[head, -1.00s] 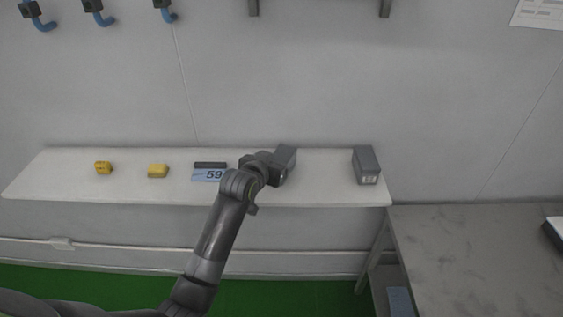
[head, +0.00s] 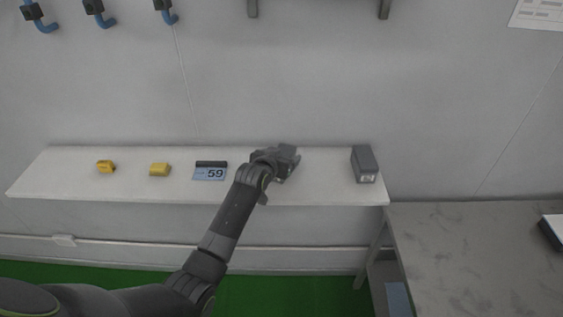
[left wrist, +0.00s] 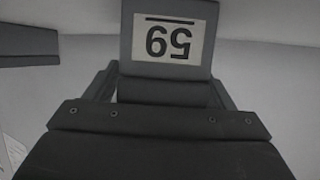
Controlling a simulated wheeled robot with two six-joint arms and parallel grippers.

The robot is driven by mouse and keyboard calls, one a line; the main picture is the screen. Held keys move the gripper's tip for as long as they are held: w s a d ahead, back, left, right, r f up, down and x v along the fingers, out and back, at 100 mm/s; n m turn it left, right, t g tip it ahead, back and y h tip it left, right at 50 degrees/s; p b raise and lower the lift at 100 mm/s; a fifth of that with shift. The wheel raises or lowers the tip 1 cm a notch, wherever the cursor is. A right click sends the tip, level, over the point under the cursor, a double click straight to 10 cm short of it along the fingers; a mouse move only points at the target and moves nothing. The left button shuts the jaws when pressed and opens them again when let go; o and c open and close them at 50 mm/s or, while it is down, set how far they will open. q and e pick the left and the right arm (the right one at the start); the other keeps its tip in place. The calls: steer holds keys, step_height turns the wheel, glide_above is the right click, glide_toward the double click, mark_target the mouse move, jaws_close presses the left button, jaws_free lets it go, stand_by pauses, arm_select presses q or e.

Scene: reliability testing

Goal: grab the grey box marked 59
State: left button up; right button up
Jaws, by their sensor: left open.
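The grey box marked 59 (left wrist: 173,70) shows in the left wrist view, with its white label upside down near the top. In the head view it is mostly hidden behind my left gripper (head: 284,161), toward the right half of the white shelf (head: 325,190). My left gripper is open at the box. In the left wrist view its jaws (left wrist: 165,92) stand around the lower part of the box; whether they touch it I cannot tell. My right gripper is not in view.
Another grey box (head: 365,164) stands on the shelf to the right. A card reading 59 (head: 210,173) and two small yellow items (head: 160,169) lie to the left. A grey table (head: 460,250) adjoins at the lower right. The wall is close behind.

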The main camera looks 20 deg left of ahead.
arm_select(q)
steer(key=shift+c, duration=0.2)
steer(key=shift+r, duration=0.1)
steer(key=c, duration=1.4)
